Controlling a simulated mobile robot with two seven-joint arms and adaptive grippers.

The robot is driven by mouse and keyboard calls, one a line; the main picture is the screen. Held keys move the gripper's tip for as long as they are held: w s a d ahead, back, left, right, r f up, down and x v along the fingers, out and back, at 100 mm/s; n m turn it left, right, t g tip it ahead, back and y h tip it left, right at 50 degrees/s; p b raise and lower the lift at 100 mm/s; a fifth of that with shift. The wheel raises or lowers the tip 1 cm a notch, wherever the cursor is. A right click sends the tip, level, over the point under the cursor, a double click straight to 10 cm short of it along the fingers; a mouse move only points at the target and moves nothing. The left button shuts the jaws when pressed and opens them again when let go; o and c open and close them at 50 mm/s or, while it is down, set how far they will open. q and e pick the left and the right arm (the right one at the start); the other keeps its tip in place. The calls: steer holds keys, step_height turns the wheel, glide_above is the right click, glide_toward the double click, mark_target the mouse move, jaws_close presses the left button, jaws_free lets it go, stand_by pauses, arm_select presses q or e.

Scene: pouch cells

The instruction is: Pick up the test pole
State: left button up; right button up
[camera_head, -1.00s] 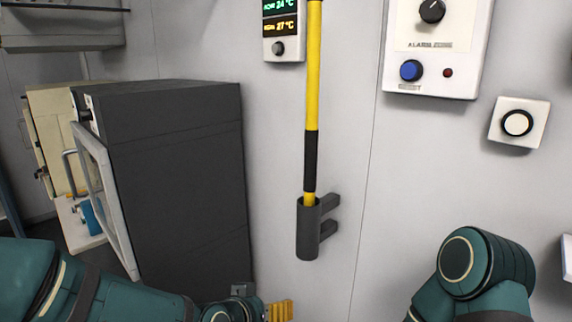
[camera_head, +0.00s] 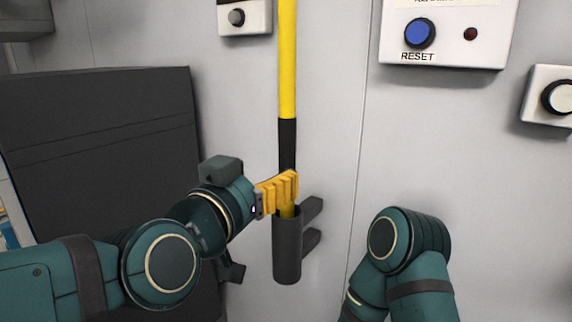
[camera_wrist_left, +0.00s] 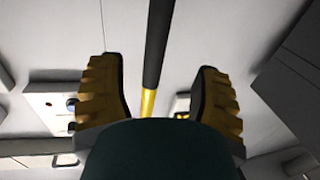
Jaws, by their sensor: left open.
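The test pole (camera_head: 288,70) is a yellow pole with a black grip section near its lower end. It stands upright against the wall, its foot in a dark grey tubular holder (camera_head: 287,250). My left gripper (camera_head: 290,188), with yellow ribbed fingers, is at the pole's lower part, just above the holder, and covers part of the pole there. In the left wrist view the open fingers (camera_wrist_left: 158,95) stand apart with the pole (camera_wrist_left: 156,55) between them, a gap showing on each side. My right arm shows at the lower right; its gripper is out of view.
A dark grey cabinet (camera_head: 100,150) stands at the left, close to my left arm. A wall panel with a blue RESET button (camera_head: 420,33) is at the upper right, and a white button box (camera_head: 552,96) lies below it.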

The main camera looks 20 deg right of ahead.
mark_target(284, 168)
arm_select(q)
steer(key=x, duration=0.2)
steer(key=shift+w+d, duration=0.3)
steer(key=x, duration=0.4)
steer(key=shift+d+f, duration=0.3)
steer(key=shift+f, duration=0.1)
steer(key=shift+w+d, duration=0.35)
jaws_close()
